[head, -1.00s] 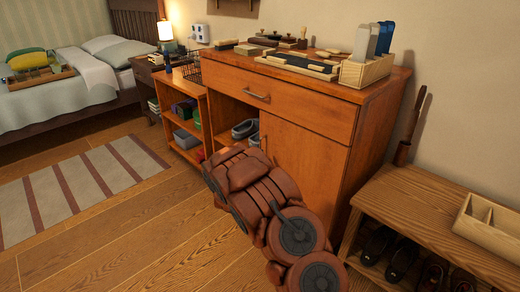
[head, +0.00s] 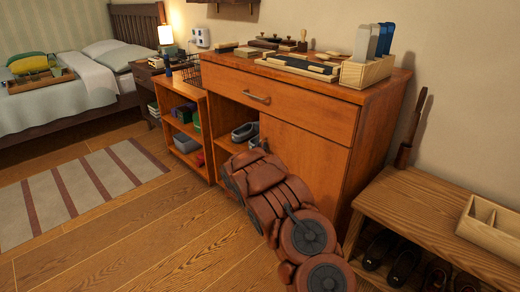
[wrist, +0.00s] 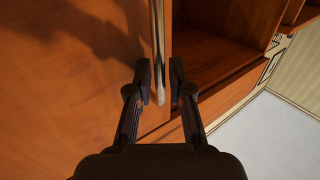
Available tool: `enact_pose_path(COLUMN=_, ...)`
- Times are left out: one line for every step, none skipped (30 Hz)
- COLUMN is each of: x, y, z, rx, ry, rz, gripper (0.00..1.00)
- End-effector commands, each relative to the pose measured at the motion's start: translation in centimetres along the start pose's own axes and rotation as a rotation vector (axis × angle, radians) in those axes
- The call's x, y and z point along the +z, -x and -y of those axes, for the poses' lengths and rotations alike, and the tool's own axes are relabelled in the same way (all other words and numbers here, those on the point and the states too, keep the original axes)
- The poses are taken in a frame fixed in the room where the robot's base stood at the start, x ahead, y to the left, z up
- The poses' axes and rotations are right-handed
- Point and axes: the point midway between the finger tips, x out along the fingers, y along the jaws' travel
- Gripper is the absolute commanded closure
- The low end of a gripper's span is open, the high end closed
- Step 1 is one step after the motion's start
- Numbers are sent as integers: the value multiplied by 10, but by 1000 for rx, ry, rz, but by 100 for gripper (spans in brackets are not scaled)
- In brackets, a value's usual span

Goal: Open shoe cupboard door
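The shoe cupboard is an orange-brown wooden cabinet (head: 290,115) with a drawer on top. Its door (head: 312,160) is at the lower right and looks shut; in the wrist view the door panel (wrist: 75,75) fills the left. The slim metal door handle (wrist: 158,45) runs down between my fingertips. My gripper (wrist: 160,83) is open, one finger on each side of the handle, with gaps showing. In the head view my arm hides the gripper and handle.
An open compartment with grey shoes (head: 245,131) lies left of the door. The drawer handle (head: 257,98) is above. A low shoe bench (head: 430,220) stands at the right. The floor (head: 150,235) to the left is clear, with a striped rug (head: 80,190).

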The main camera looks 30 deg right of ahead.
Motion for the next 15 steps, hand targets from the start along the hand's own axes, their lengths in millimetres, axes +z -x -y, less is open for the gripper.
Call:
enact_pose_path(x=0, y=0, z=0, rx=0, ry=0, rz=0, gripper=80)
enact_pose_path(x=0, y=0, z=0, rx=0, ry=0, rz=0, gripper=80)
enact_pose_path(x=0, y=0, z=0, rx=0, ry=0, rz=0, gripper=83)
enact_pose_path(x=0, y=0, z=0, rx=0, ry=0, rz=0, gripper=86)
enact_pose_path(x=0, y=0, z=0, rx=0, ry=0, rz=0, gripper=89)
enact_pose_path(x=0, y=0, z=0, rx=0, ry=0, rz=0, gripper=94)
enact_pose_path(x=0, y=0, z=0, rx=0, ry=0, rz=0, gripper=97)
enact_pose_path(x=0, y=0, z=0, rx=0, ry=0, rz=0, gripper=100)
enact_pose_path(x=0, y=0, z=0, rx=0, ry=0, rz=0, gripper=100)
enact_pose_path(x=0, y=0, z=0, rx=0, ry=0, rz=0, gripper=100)
enact_pose_path(x=0, y=0, z=0, rx=0, ry=0, rz=0, gripper=100)
enact_pose_path(x=0, y=0, z=0, rx=0, ry=0, rz=0, gripper=100)
enact_pose_path(x=0, y=0, z=0, rx=0, ry=0, rz=0, gripper=100)
enact_pose_path(x=0, y=0, z=0, rx=0, ry=0, rz=0, gripper=100)
enact_pose_path(x=0, y=0, z=0, rx=0, ry=0, rz=0, gripper=100)
